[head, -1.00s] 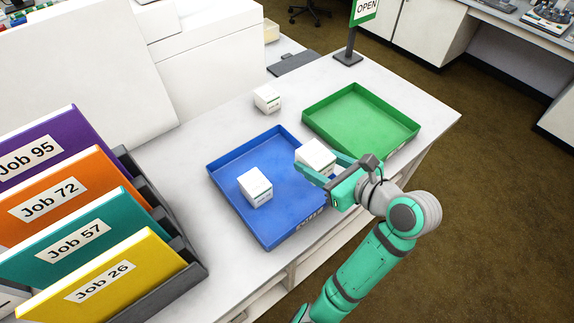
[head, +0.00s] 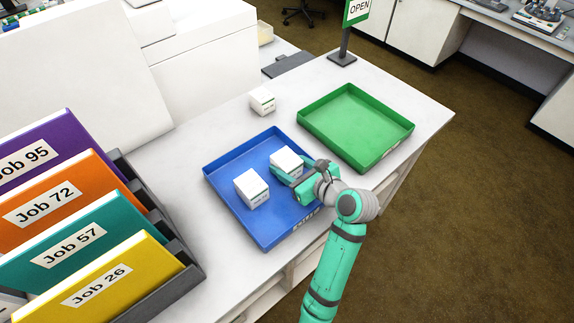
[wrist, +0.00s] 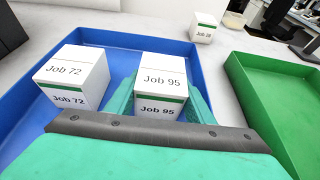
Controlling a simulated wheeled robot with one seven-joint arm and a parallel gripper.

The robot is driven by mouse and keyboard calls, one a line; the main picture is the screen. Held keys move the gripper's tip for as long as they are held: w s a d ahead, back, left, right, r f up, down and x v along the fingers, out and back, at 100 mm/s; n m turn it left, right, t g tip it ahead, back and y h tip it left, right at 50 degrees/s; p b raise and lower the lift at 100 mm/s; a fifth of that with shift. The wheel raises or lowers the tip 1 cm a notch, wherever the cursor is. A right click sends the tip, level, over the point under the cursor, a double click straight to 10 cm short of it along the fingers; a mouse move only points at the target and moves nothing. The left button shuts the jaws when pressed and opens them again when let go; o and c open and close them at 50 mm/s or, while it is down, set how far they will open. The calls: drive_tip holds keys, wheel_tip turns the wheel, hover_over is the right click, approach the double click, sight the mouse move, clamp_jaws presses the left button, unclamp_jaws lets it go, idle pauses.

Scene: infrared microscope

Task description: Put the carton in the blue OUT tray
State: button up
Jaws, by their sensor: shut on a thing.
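My gripper (head: 287,172) is shut on a white carton (head: 286,160) over the right part of the blue tray (head: 263,235). In the wrist view this carton (wrist: 163,82) reads "Job 95" and sits between my teal fingers. Whether it touches the tray floor, I cannot tell. A second white carton (head: 251,188) stands in the blue tray just left of the held one; in the wrist view it reads "Job 72" (wrist: 72,76). A small gap shows between the two cartons.
An empty green tray (head: 355,128) lies right of the blue one. A third carton (head: 262,101) stands on the white counter behind the trays. An "OPEN" sign (head: 357,12) stands at the back. A rack of job folders (head: 85,225) fills the left.

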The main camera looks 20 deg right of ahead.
drive_tip(key=shift+a+f, duration=0.1)
drive_tip(key=shift+f, duration=0.2)
drive_tip(key=o, duration=1.1)
drive_tip(key=shift+r, duration=0.1)
drive_tip(key=shift+s+r, duration=0.1)
drive_tip(key=shift+r, duration=0.05)
drive_tip(key=v, duration=1.1)
drive_tip(key=shift+s+d+r, duration=0.1)
drive_tip(key=shift+s+d, duration=0.1)
drive_tip(key=shift+d, duration=0.05)
drive_tip(key=shift+a, duration=0.15)
drive_tip(key=shift+s, duration=0.15)
